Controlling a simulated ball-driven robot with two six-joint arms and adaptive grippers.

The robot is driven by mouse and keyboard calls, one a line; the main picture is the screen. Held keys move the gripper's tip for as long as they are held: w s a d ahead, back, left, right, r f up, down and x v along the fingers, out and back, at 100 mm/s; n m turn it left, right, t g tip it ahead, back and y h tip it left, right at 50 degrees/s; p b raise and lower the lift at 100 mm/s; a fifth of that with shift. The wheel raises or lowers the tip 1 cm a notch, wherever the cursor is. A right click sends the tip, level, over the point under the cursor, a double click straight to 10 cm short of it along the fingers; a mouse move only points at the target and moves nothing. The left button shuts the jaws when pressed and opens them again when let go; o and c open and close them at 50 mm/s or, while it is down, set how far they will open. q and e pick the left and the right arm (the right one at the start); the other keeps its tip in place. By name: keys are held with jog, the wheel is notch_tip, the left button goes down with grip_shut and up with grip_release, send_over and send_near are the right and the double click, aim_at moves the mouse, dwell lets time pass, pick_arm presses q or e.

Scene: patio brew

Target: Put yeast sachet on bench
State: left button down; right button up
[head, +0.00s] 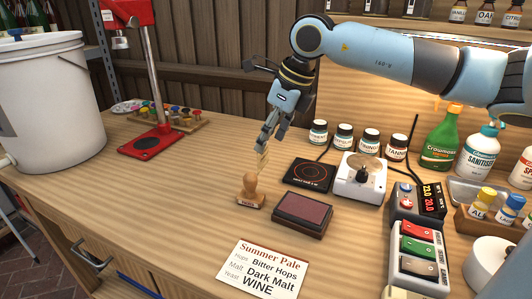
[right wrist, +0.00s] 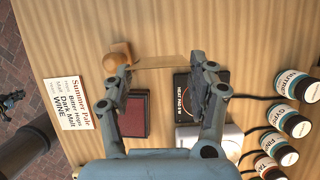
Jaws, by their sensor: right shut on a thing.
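My right gripper (head: 265,143) hangs above the wooden bench (head: 190,205), pointing down. It is shut on a thin, pale yellow sachet (head: 262,160), which shows edge-on below the fingertips. In the right wrist view the sachet (right wrist: 163,62) spans the gap between the two fingers of the gripper (right wrist: 167,75). Its label is not readable. The sachet is over or just behind a wooden stamp (head: 249,191); I cannot tell whether it touches the bench.
A maroon ink pad (head: 302,214), a black heat pad (head: 309,174) and a white stirrer plate (head: 360,179) stand close by. A recipe card (head: 262,268) lies in front. A white bucket (head: 47,105) and red stand (head: 152,140) are at left. Bench left of the stamp is clear.

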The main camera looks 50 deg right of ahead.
aim_at(264, 159)
jog(key=x, duration=0.2)
jog(key=s+x, duration=0.1)
jog(key=x, duration=0.1)
jog(key=shift+a+f, duration=0.15)
jog(key=shift+f, duration=0.2)
jog(key=shift+f, duration=0.2)
jog(key=o, duration=0.5)
jog(key=shift+r, duration=0.1)
